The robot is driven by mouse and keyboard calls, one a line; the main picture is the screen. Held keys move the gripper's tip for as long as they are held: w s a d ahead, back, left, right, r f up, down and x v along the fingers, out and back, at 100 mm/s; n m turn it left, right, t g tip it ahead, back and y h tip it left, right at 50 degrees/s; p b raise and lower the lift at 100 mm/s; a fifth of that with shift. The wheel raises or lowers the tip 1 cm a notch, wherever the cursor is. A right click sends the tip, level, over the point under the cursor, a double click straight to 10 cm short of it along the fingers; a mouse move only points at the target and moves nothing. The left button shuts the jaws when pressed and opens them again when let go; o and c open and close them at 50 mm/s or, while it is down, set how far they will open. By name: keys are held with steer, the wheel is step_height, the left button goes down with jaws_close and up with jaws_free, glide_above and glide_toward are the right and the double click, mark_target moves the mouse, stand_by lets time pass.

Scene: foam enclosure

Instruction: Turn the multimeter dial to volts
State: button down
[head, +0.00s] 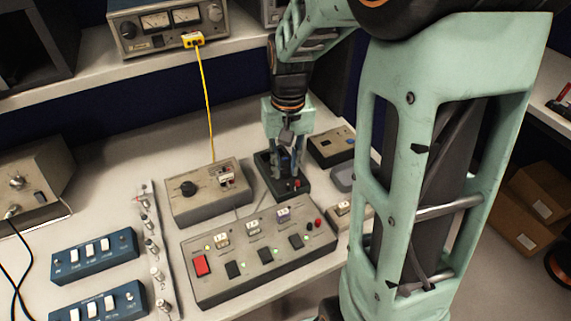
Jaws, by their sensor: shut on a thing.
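A small dark box (266,166), which looks like the multimeter, lies on the bench right of the middle, with a small red spot (297,184) near its front edge. My gripper (287,168) points down over this box, its fingers low at its top face. It is shut on what appears to be the dial, which the fingers hide. The dial's setting and markings cannot be read. A grey box (207,190) with a black round knob (188,188) and a small meter stands just to the left, apart from my gripper.
A grey panel (258,250) with a red switch and several black buttons lies in front. Blue switch boxes (94,255) lie at left. A dark-topped box (332,146) sits right of my gripper. A yellow cable (207,100) hangs from the shelf.

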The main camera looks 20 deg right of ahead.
mark_target(287, 170)
steer(key=shift+m, duration=0.3)
steer(key=m, duration=0.4)
steer(key=shift+p, duration=0.35)
steer(key=shift+m, duration=2.1)
steer(key=shift+p, duration=0.3)
steer(key=c, duration=1.7)
jaws_free()
step_height(287, 170, up, 12)
steer(key=shift+s+d, duration=0.1)
steer(key=shift+s, duration=0.05)
